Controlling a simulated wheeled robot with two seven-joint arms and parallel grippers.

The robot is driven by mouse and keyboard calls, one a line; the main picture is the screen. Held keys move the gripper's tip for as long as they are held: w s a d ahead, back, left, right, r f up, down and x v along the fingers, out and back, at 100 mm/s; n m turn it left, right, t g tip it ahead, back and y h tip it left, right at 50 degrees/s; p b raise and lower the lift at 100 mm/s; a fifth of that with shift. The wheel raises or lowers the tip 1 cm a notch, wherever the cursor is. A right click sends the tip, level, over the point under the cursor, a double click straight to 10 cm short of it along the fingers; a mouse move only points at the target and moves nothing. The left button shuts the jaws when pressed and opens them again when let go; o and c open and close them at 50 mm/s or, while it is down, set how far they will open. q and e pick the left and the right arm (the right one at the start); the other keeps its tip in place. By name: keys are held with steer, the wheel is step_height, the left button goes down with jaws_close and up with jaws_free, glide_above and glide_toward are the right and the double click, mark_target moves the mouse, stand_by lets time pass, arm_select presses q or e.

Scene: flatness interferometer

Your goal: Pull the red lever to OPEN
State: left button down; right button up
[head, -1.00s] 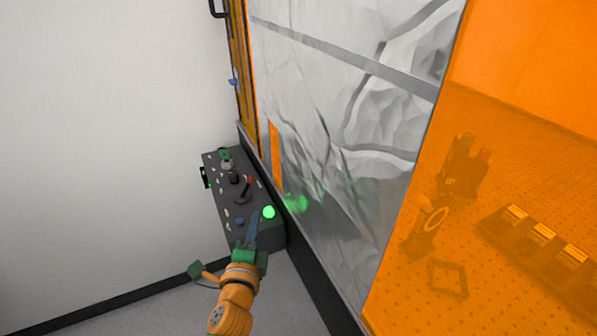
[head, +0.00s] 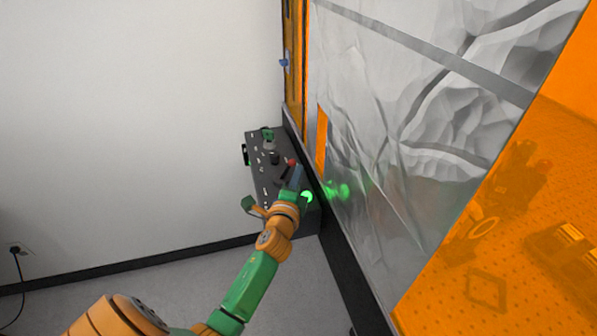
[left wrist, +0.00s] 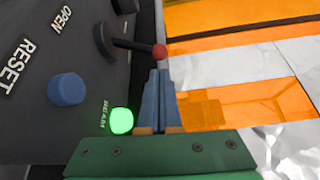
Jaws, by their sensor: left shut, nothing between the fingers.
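The red lever has a dark base and shaft with a red ball (left wrist: 160,51) at its end. In the left wrist view its shaft points right from the dark control panel (left wrist: 35,110), which carries the labels OPEN and RESET. In the head view the red ball (head: 291,162) shows on the panel (head: 262,178) by the wall. My left gripper (left wrist: 160,72) is shut and empty, its blue-grey fingertips just below the red ball in the left wrist view. I cannot tell whether they touch it. The left gripper (head: 298,170) also shows in the head view. My right gripper is out of view.
A blue button (left wrist: 66,89) and a lit green BEAM button (left wrist: 121,121) sit on the panel beside the fingers. A crinkled silvery sheet (head: 400,130) and an orange see-through panel (head: 530,220) stand to the right. Floor (head: 180,280) is clear at the left.

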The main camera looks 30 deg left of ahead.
mark_target(286, 171)
arm_select(q)
steer(key=shift+w+a, duration=0.15)
steer(key=shift+w, duration=0.35)
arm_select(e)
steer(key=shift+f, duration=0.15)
arm_select(q)
steer(key=shift+b, duration=0.3)
steer(key=shift+s+a+r+n, duration=0.1)
steer(key=shift+s+n, duration=0.05)
steer(key=shift+n, duration=0.15)
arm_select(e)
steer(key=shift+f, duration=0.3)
arm_select(q)
steer(key=shift+s+a+r+n+t+b, duration=0.2)
steer(key=shift+n+t+b, duration=0.3)
steer(key=shift+b, duration=0.4)
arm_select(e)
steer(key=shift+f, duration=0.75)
